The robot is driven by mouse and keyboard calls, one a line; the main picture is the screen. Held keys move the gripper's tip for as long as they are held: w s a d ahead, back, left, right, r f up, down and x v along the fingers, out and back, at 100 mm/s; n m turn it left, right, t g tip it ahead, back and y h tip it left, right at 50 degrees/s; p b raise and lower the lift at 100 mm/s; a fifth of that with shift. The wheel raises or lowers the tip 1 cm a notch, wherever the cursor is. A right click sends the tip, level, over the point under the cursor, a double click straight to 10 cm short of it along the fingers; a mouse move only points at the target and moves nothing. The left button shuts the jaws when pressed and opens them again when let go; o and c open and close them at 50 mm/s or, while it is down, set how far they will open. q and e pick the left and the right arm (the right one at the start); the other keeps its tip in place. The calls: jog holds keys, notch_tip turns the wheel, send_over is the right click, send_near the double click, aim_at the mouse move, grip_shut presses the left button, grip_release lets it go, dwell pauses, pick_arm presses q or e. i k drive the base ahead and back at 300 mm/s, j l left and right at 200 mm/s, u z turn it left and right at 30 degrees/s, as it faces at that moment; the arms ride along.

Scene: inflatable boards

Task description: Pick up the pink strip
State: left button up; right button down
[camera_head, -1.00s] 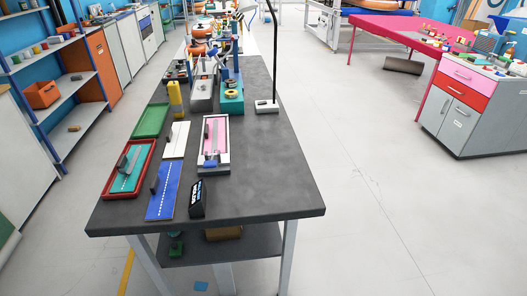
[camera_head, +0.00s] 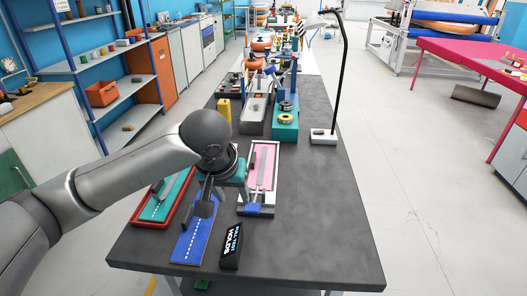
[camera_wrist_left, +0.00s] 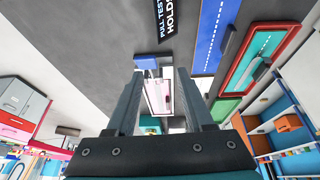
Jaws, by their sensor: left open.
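The pink strip (camera_head: 264,166) lies in a white-walled tray (camera_head: 258,211) on the dark bench, with a grey bar along it and a blue piece at its near end. In the left wrist view the strip (camera_wrist_left: 157,96) shows between my fingers, farther off. My left gripper (camera_head: 222,190) is over the bench just left of the pink strip's tray, above the blue board. It is open and empty, its two dark fingers apart in the wrist view (camera_wrist_left: 162,88). My arm hides the white and green pieces at left. My right gripper is not in view.
A blue board (camera_head: 190,243) and a red tray with a teal strip (camera_head: 148,218) lie left of the pink strip's tray. A black "PULL TEST HOLD" block (camera_head: 232,246) stands in front. A lamp (camera_head: 323,136) stands behind right. The bench's right front is clear.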

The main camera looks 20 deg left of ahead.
aim_at(262, 162)
jog(key=i+j, duration=0.2)
jog(key=i, duration=0.25)
jog(key=i+j, duration=0.15)
jog(key=i, duration=0.35)
